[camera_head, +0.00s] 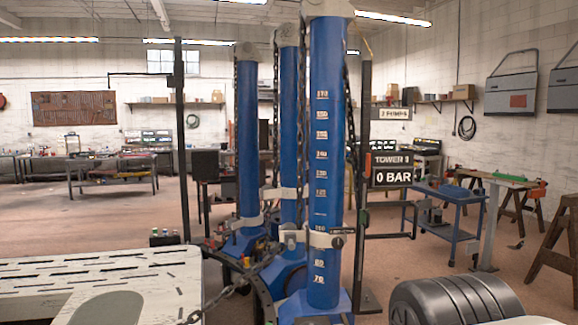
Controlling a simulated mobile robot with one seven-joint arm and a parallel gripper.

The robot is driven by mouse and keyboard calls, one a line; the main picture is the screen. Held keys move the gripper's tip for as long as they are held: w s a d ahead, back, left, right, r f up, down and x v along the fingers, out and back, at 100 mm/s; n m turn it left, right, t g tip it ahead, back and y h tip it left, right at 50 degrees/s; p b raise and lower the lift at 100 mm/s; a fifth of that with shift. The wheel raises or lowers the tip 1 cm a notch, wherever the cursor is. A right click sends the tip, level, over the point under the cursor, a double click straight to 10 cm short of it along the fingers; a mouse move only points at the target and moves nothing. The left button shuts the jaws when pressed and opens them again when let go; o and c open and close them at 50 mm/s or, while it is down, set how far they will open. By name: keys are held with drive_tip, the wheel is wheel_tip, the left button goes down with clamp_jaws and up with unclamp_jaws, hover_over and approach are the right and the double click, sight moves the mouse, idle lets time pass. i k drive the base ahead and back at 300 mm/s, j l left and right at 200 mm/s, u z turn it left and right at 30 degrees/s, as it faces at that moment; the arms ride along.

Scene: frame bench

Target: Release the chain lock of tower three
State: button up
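Three blue towers stand close together at the centre: the left one (247,150), the middle one (290,140) and the front right one (326,150), which has white scale numbers. I cannot tell for sure which is tower three. A sign (392,168) right of the front tower reads "TOWER" with an unclear digit, and "0 BAR" below. Dark chains hang along the towers, and a loose chain (240,283) runs down in front. A pale collar (327,239) with a small dark part (343,231) wraps the front tower. I cannot make out a chain lock. My gripper is not in view.
A white slotted bench (100,275) fills the lower left. A dark ribbed rounded object (455,300) is at the lower right. A blue cart (440,210) and a wooden sawhorse (555,245) stand on the right. Open floor lies behind the bench at left.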

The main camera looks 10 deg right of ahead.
sight(366, 175)
drive_tip(key=i+l+z, duration=0.2)
drive_tip(key=i+l, duration=0.15)
drive_tip(key=i, duration=0.15)
drive_tip(key=i+l+z, duration=0.2)
drive_tip(key=i, duration=0.3)
drive_tip(key=i+l+z, duration=0.2)
drive_tip(key=i, duration=0.35)
drive_tip(key=i+l+z, duration=0.2)
drive_tip(key=i, duration=0.35)
